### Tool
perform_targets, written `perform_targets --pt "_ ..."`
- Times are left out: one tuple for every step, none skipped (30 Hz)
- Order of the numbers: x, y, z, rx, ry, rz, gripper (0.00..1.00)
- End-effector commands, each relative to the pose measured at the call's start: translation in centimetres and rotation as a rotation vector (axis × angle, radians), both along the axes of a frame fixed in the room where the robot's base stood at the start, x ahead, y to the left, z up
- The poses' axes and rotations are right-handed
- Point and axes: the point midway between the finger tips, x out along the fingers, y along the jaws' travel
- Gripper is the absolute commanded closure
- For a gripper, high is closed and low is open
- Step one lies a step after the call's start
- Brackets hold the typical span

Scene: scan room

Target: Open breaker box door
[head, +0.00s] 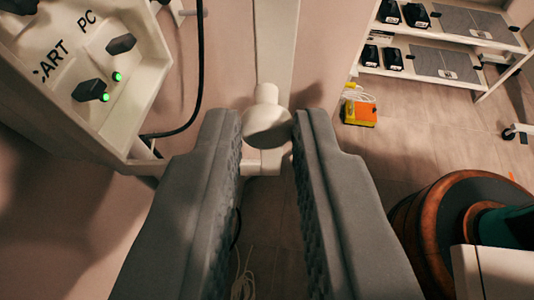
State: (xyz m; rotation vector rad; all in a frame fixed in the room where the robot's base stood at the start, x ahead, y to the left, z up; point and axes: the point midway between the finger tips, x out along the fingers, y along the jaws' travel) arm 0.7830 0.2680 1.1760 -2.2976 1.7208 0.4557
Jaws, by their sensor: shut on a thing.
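My gripper (267,128) has its two grey fingers on either side of a round white knob (266,124) and is shut on it. The knob sticks out from a white upright panel edge (275,45), which looks like the breaker box door seen nearly edge-on; I cannot be sure of this. At the upper left is a white box (150,85) whose tilted face has dark switches (91,90), green lights and the lettering "ART" and "PC". How the panel joins this box is not clear, and the fingers hide the area below the knob.
A black cable (200,75) hangs between the box and the panel. A white shelf unit (450,75) with black devices stands at the upper right. An orange and yellow case (359,110) lies on the floor. A round wooden stool-like thing (405,222) is at the lower right.

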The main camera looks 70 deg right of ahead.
Motion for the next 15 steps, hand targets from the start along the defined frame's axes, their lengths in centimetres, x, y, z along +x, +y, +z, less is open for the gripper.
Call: perform_targets --pt "0.05 0.05 -0.24 0.000 0.005 0.000 1.00" --pt "0.05 0.05 -0.24 0.000 0.005 0.000 1.00" --pt "0.05 0.04 -0.24 0.000 0.005 0.000 1.00" --pt "0.05 0.04 -0.24 0.000 0.005 0.000 1.00" --pt "0.05 0.04 -0.25 0.000 0.005 0.000 1.00" --pt "0.05 0.04 -0.25 0.000 0.005 0.000 1.00" --pt "0.05 0.04 -0.25 0.000 0.005 0.000 0.78" --pt "0.05 0.04 -0.23 0.000 0.004 0.001 0.72" --pt "0.04 0.03 -0.21 0.000 0.004 0.001 0.64" --pt "0.04 0.03 -0.20 0.000 0.003 0.000 0.61" --pt "0.04 0.02 -0.17 0.000 0.003 0.000 0.61" --pt "0.03 0.02 -0.16 0.000 0.003 0.000 0.61" --pt "0.03 0.02 -0.15 0.000 0.003 0.000 0.61" --pt "0.03 0.01 -0.14 0.000 0.003 0.000 0.61" --pt "0.03 0.00 -0.12 0.000 0.002 0.001 0.61"
